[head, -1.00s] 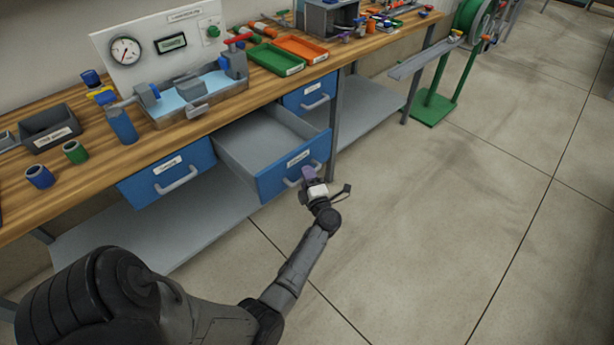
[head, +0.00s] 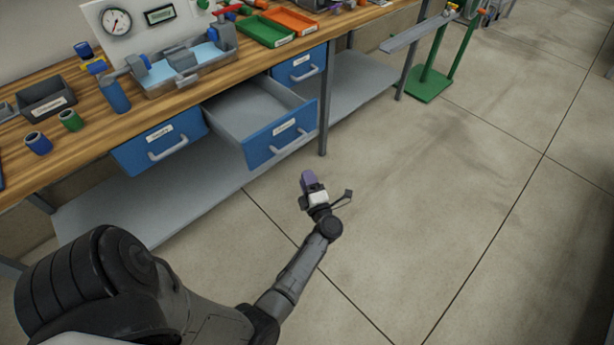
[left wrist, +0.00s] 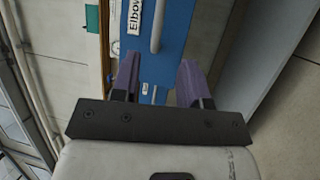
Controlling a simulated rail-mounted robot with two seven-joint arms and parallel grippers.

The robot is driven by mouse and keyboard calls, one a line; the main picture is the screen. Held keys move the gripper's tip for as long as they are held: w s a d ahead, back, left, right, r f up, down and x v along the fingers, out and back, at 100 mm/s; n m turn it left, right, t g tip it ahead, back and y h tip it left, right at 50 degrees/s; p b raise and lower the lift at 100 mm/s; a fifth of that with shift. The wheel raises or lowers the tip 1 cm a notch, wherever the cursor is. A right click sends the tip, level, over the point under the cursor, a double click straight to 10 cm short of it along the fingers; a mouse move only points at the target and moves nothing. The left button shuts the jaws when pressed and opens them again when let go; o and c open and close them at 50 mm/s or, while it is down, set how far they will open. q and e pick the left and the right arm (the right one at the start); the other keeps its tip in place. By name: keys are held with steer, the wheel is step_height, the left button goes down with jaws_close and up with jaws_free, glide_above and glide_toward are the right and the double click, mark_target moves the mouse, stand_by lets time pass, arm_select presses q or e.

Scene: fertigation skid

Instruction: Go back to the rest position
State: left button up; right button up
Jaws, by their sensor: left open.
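My left gripper (head: 307,180) is in the head view, in front of the workbench and clear of the open drawer (head: 285,138). Its purple fingers also show in the left wrist view (left wrist: 158,78), apart and with nothing between them. Beyond them in that view is a blue drawer front (left wrist: 180,35) with a grey handle and a label partly reading "Elbow". In the head view the middle drawer stands pulled out and its visible inside looks empty. My right gripper is in neither view.
The wooden workbench (head: 75,155) holds a gauge panel (head: 145,30), a grey bin (head: 45,97), a green tray (head: 265,32) and an orange tray (head: 291,21). A grey shelf (head: 150,200) runs below. A green stand (head: 430,84) is at the back right. The floor on the right is clear.

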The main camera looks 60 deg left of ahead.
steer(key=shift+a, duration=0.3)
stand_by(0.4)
